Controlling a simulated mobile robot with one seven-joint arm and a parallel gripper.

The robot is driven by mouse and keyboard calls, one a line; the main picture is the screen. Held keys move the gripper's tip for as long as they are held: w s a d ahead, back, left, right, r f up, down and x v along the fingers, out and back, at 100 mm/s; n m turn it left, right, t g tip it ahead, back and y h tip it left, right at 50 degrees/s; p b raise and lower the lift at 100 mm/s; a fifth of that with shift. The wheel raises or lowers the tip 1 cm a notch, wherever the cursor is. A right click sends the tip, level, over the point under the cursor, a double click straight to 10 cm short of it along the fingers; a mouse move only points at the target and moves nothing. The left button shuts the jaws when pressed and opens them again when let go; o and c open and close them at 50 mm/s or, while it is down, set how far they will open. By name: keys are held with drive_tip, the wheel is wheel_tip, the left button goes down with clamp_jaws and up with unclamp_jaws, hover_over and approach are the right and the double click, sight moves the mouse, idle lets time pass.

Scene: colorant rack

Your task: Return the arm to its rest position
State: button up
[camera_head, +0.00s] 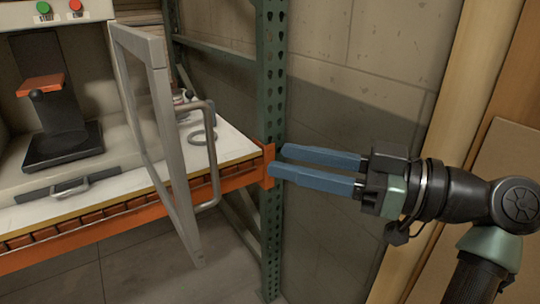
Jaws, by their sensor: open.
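My gripper (279,161) is at the right of the head view, with its two blue fingers pointing left. The fingers are apart and nothing is between them. The fingertips appear in front of or beside the green rack post; the exact gap cannot be told. My arm (450,190) reaches in from the right edge, and its upper links run out of the frame.
A green perforated post (271,90) carries an orange beam (100,222) and a white shelf top. A machine with a black stand (62,125) sits there, its framed door (150,120) swung open toward me. A grey ring (201,136) and small bottles lie behind the door.

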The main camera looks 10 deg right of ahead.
drive_tip(key=shift+s+d, duration=0.1)
drive_tip(key=w+a+r+m+t+h, duration=0.5)
drive_tip(key=w+r+m+t+h, duration=0.1)
drive_tip(key=w+m+t+h, duration=0.15)
drive_tip(key=s+a+r+m+t+h, duration=0.2)
drive_tip(key=s+r+t+h, duration=0.25)
drive_tip(key=s+r, duration=0.35)
drive_tip(key=s+a+r+m+t+h, duration=0.1)
drive_tip(key=s+r+m+t+h, duration=0.2)
drive_tip(key=s+r+t, duration=0.4)
wheel_tip(320, 180, up, 16)
drive_tip(key=p, duration=1.5)
drive_tip(key=shift+s+h, duration=0.4)
drive_tip(key=shift+s, duration=0.05)
drive_tip(key=shift+a+n, duration=0.2)
drive_tip(key=shift+n, duration=0.05)
